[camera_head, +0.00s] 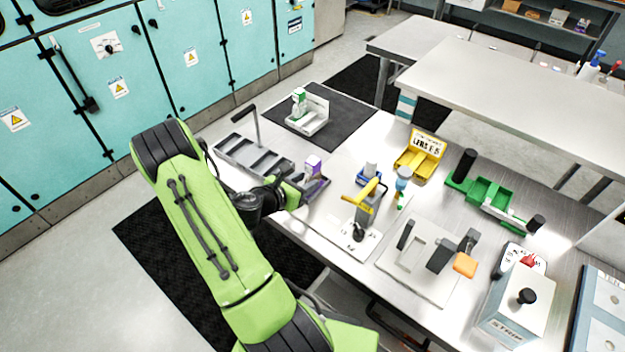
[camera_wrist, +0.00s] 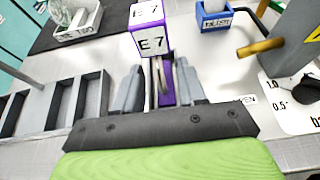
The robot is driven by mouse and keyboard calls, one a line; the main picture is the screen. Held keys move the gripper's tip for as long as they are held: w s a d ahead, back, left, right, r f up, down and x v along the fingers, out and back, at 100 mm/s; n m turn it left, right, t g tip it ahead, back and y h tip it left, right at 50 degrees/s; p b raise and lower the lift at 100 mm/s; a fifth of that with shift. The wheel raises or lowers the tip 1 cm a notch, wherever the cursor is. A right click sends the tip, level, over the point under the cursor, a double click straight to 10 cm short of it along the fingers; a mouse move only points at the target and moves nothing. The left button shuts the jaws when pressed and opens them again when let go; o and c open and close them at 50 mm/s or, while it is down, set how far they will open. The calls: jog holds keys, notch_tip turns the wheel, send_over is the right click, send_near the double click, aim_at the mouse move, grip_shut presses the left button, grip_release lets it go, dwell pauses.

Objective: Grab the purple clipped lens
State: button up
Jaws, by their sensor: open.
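A purple and white block marked "E 7" (camera_wrist: 152,42) stands just beyond my fingertips in the wrist view. My gripper (camera_wrist: 160,88) is open, with one grey finger on each side of the purple part. Whether the fingers touch it is not clear. In the head view my gripper (camera_head: 292,188) is beside the block, partly hidden by my arm.
A grey compartment rack (camera_head: 236,152) lies to the left. A blue holder (camera_head: 368,180) and a yellow-handled press (camera_head: 362,212) stand close on the right. Farther right are a yellow lens box (camera_head: 408,163) and a green fixture (camera_head: 482,192). A white tray (camera_head: 318,118) sits behind.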

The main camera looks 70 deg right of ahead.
aim_at(321, 173)
jog(key=x, duration=0.4)
jog(key=shift+s+d, duration=0.1)
jog(key=shift+d, duration=0.15)
jog(key=shift+a, duration=0.15)
jog(key=shift+c, duration=0.7)
grip_shut()
